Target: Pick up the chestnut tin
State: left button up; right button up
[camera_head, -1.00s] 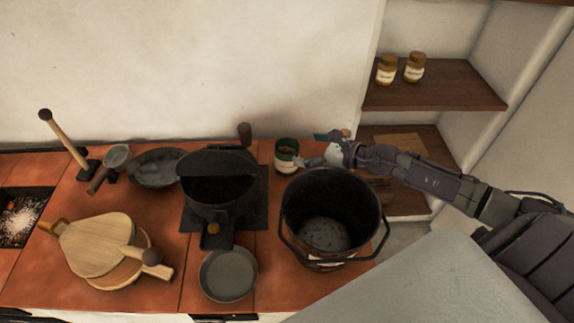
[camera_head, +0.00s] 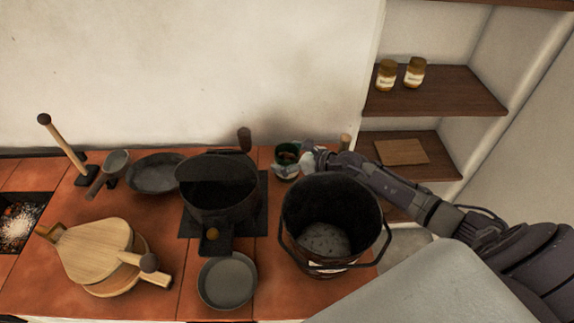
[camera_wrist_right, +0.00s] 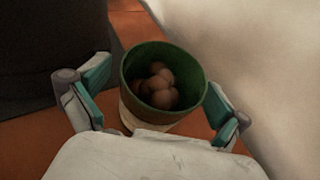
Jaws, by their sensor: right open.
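The chestnut tin (camera_head: 287,150) is a small round green tin with a pale label band, standing on the tiled counter behind the bucket. In the right wrist view the tin (camera_wrist_right: 128,68) stands upright with several brown chestnuts (camera_wrist_right: 160,88) inside. My right gripper (camera_head: 287,170) is at the tin in the head view. In the right wrist view my right gripper (camera_wrist_right: 155,100) is open, with one teal-padded finger on each side of the tin. A gap shows at the left finger; I cannot tell whether the right finger touches. The tin's lower part is partly hidden by my gripper. My left gripper is not in view.
A wooden handle-like object (camera_head: 345,142) is right of the gripper. The wall rises behind; shelves (camera_head: 440,92) stand right.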

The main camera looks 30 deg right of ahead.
jog(key=shift+r, duration=0.1)
jog(key=c, duration=1.5)
